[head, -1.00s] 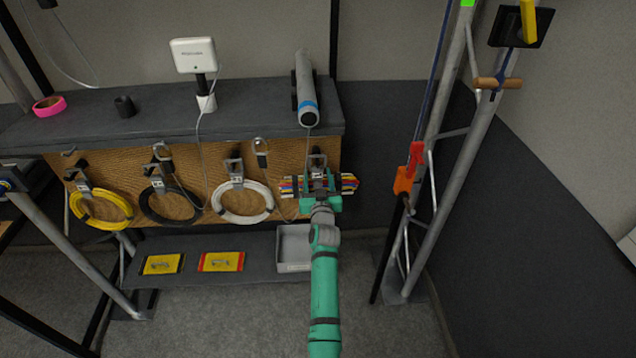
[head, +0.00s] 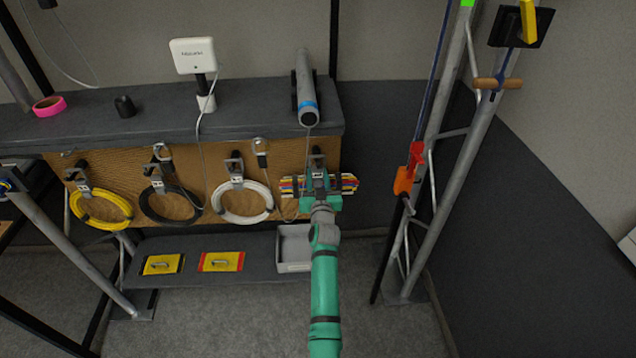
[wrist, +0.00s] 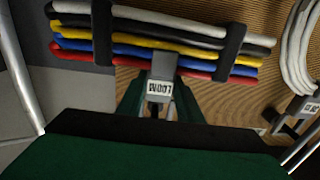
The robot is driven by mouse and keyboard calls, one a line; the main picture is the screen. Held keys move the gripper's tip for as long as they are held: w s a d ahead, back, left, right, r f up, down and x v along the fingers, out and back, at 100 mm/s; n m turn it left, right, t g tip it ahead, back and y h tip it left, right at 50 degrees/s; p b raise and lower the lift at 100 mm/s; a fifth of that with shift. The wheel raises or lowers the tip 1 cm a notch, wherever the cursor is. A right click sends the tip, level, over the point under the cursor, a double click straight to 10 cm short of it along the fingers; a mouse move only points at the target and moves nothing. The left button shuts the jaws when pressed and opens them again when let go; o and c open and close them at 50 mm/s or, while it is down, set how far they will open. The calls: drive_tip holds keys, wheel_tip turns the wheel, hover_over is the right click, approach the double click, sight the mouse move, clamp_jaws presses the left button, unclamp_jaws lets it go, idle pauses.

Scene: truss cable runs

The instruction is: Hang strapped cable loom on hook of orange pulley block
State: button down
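The strapped cable loom (head: 348,184) is a flat bundle of white, black, yellow, blue and red cables with black straps. It hangs level at the right end of the brown board, and its strands cross the top of the wrist view (wrist: 140,38). My gripper (head: 318,188) is at the middle of the loom. In the wrist view its green fingers (wrist: 161,98) sit against both sides of the grey tab marked LOOM (wrist: 160,86) and appear shut on it. The orange pulley block (head: 404,180), with a red part above, hangs by the truss to the right. Its hook is too small to make out.
Yellow (head: 101,221), black (head: 146,212) and white (head: 243,220) cable coils hang left of the loom. A grey bin (head: 292,268) sits below. The metal truss (head: 465,165) stands at right. Open space lies between board and truss.

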sight(318, 173)
drive_tip(key=shift+r, duration=0.3)
drive_tip(key=shift+r, duration=0.1)
drive_tip(key=shift+r, duration=1.1)
drive_tip(key=shift+f, duration=0.2)
drive_tip(key=shift+s+d+r, duration=0.1)
drive_tip(key=shift+s+r, duration=0.05)
drive_tip(key=shift+s, duration=0.4)
drive_tip(key=shift+s+r, duration=0.15)
drive_tip(key=shift+s, duration=0.4)
drive_tip(key=shift+s, duration=0.1)
